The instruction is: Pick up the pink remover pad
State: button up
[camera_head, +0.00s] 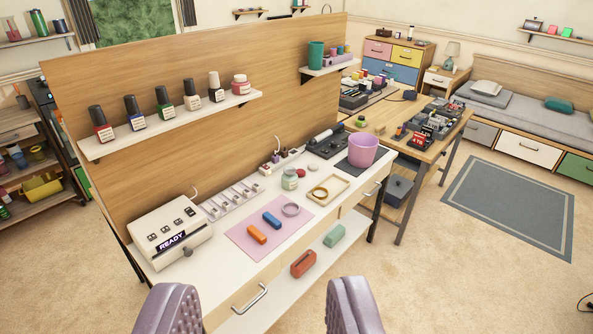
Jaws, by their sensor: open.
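The white desk (215,275) stands ahead of my gripper. A small pinkish-red round item (300,172) lies on it, beside a pale jar (290,179); it may be the pink remover pad, but it is too small to be sure. A flat pink mat (243,232) lies nearer, with an orange block (257,234), a blue block (272,220) and a grey ring (291,209) on it. My gripper (260,308) is open and empty at the bottom of the view, its two purple ridged fingers wide apart, short of the desk.
A white box reading READY (171,232) stands at the desk's left end, a pink cup (362,149) at its right end. A wooden tray (340,185) lies between mat and cup. A wood panel with a bottle shelf (172,125) rises behind. Carpet is clear at right.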

aim_at(301, 172)
jog(key=i+l+u, duration=0.15)
jog(key=i+l, duration=0.15)
jog(key=i, duration=0.15)
jog(key=i+l+u, duration=0.1)
jog(key=i+l, duration=0.2)
jog(key=i+l+u, duration=0.15)
jog(key=i+l, duration=0.2)
jog(key=i, duration=0.15)
jog(key=i+l+u, duration=0.15)
jog(key=i+l, duration=0.25)
jog(key=i+l+u, duration=0.15)
jog(key=i+l, duration=0.2)
jog(key=l, duration=0.15)
jog(key=i+l+u, duration=0.1)
jog(key=i+l, duration=0.25)
jog(key=i+l+u, duration=0.15)
jog(key=i+l, duration=0.15)
jog(key=l, duration=0.35)
jog(key=i+l+u, duration=0.15)
jog(key=i+l, duration=0.15)
jog(key=l, duration=0.25)
